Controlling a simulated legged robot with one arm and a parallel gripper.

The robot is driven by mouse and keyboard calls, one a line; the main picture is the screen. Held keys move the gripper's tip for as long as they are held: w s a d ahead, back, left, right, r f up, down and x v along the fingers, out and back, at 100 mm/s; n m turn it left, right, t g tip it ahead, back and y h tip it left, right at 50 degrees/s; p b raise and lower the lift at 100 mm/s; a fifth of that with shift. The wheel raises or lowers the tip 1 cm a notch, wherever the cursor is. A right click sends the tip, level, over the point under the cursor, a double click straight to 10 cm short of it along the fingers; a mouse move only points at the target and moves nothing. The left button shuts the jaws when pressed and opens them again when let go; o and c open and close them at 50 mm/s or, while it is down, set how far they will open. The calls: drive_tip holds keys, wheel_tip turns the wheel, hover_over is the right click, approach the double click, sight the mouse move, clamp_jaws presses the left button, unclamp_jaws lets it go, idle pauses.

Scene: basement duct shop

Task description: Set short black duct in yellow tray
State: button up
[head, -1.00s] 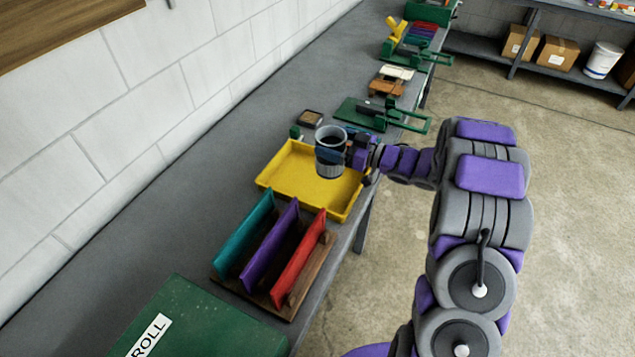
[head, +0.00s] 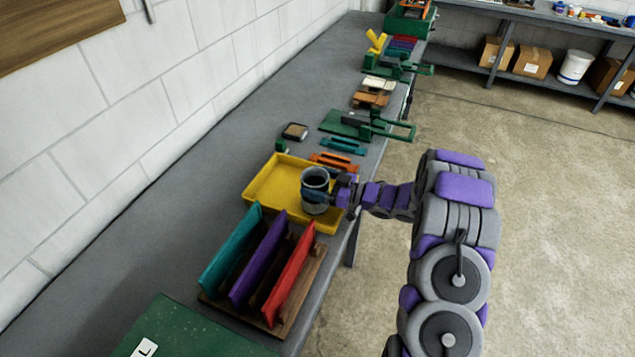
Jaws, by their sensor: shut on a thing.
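The short duct (head: 314,208) is an upright, open-topped cylinder with a dark inside and a greyish lower wall. My gripper (head: 320,194) is shut on its side, reaching in from the right. The duct is over the right part of the yellow tray (head: 268,187), with its lower end within the tray's outline. I cannot tell whether its bottom touches the tray floor. The rest of the tray looks empty. The duct hides some of the tray's right side.
A wooden rack (head: 279,322) with teal, purple and red panels stands close in front of the tray. Orange (head: 334,161) and teal (head: 343,146) pieces and a green clamp-like tool (head: 365,125) lie behind it. The bench (head: 190,200) is clear to the left.

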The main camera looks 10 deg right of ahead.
drive_tip(key=shift+a, duration=0.25)
drive_tip(key=o, duration=1.3)
drive_tip(key=shift+s+d, duration=0.1)
drive_tip(key=shift+d, duration=0.55)
drive_tip(key=p+v, duration=0.2)
drive_tip(key=v, duration=0.8)
drive_tip(key=w+d+r+m+t+h, duration=0.2)
drive_tip(key=w+d+r+m+h, duration=0.1)
drive_tip(key=w+d+r+h, duration=0.65)
drive_tip(key=s+r+m+g+h, duration=0.3)
drive_tip(key=s+r+m+h, duration=0.2)
drive_tip(key=s+h, duration=0.45)
drive_tip(key=s+a+m+g+y, duration=0.1)
drive_tip(key=s+a+g, duration=0.2)
drive_tip(key=s, duration=1)
drive_tip(key=s+a+m+g+y, duration=0.1)
drive_tip(key=s+a+g, duration=0.3)
drive_tip(key=s+a, duration=0.6)
drive_tip(key=s+a+m+g+y, duration=0.1)
drive_tip(key=s+a+g, duration=0.3)
drive_tip(key=s, duration=1.3)
drive_tip(key=a+y, duration=0.1)
drive_tip(key=a, duration=0.2)
drive_tip(key=shift+s+r, duration=0.3)
